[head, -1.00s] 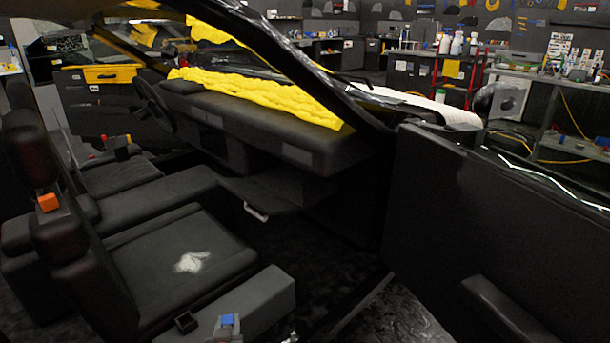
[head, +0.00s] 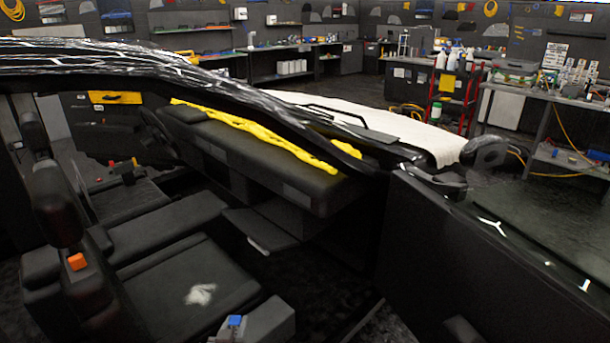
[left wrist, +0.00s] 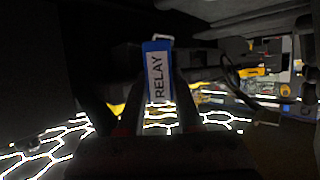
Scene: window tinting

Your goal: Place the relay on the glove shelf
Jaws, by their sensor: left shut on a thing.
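The relay (left wrist: 158,78), a blue block with a white label reading RELAY, is between the fingers of my left gripper (left wrist: 158,108) in the left wrist view. My left gripper is shut on it. In the head view the blue relay (head: 235,321) shows small at the bottom edge, over the front seat's edge; most of the gripper around it is dark or cut off. The glove shelf (head: 265,226) appears as a dark flat ledge under the dashboard, with a pale handle at its near edge. The relay is apart from it, nearer to me. My right gripper is not in view.
The dashboard (head: 265,165) with yellow cloth on it overhangs the shelf. The black front pillar and the door (head: 480,265) bound the opening on the right. A seat (head: 185,285) with a white patch lies to the left. The footwell floor looks clear.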

